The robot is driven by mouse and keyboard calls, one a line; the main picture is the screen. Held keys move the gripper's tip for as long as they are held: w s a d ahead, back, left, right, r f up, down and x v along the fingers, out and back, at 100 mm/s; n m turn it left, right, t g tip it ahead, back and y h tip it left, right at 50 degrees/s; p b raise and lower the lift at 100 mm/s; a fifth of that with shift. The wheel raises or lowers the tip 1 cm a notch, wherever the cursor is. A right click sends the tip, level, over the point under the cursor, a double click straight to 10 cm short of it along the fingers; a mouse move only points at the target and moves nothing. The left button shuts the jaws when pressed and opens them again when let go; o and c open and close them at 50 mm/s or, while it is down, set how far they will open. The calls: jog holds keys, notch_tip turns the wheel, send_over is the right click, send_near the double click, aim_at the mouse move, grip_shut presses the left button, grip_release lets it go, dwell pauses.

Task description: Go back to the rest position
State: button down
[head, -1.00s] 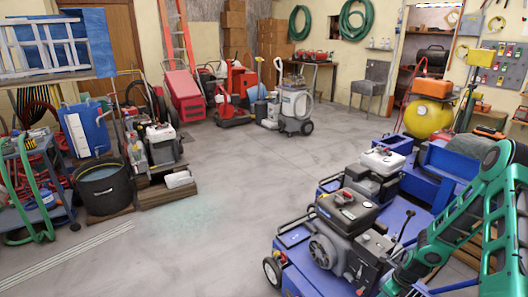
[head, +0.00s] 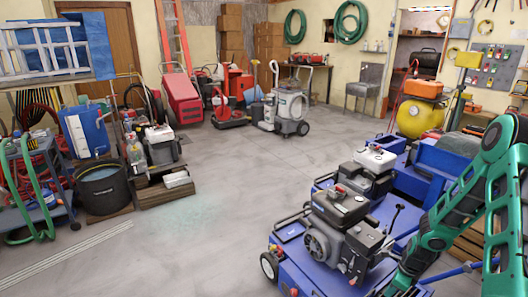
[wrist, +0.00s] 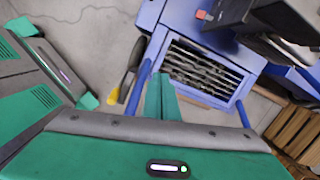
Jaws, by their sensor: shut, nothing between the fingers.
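My gripper (wrist: 163,98) shows in the wrist view as two green fingers pressed together, with nothing between them. It is over the blue frame (wrist: 208,68) of an aerator, whose row of dark tines shows inside. I cannot tell how far the fingertips are from the frame. In the head view my green arm reaches in at the right edge, and the gripper itself is out of the picture. The near blue aerator (head: 330,272), with a dark engine on top, stands left of the arm. A second blue aerator (head: 418,182) stands behind it.
A wooden pallet (wrist: 298,135) lies at the right of the wrist view. In the head view, a yellow tank (head: 418,118) stands beyond the aerators. A black bucket (head: 103,190) and a blue jug (head: 85,132) are at the left. The grey floor (head: 190,235) between is clear.

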jog(key=s+d+r+n+g+h, duration=0.1)
jog(key=s+r+n, duration=0.45)
jog(key=r, duration=0.75)
jog(key=s+d+r+n+h, duration=0.1)
jog(key=s+r+n, duration=0.45)
jog(key=r, duration=0.85)
jog(key=s+a+r+n, duration=0.3)
jog(key=s+r, duration=0.3)
jog(key=s, duration=0.4)
jog(key=s+a+r+n+y, duration=0.1)
jog(key=s+a+r+n, duration=0.3)
jog(key=s, duration=0.6)
notch_tip(320, 180, up, 2)
jog(key=shift+s+r+n+g, duration=0.15)
jog(key=shift+r+n+g, duration=0.15)
jog(key=shift+n, duration=0.7)
jog(key=shift+a, duration=0.1)
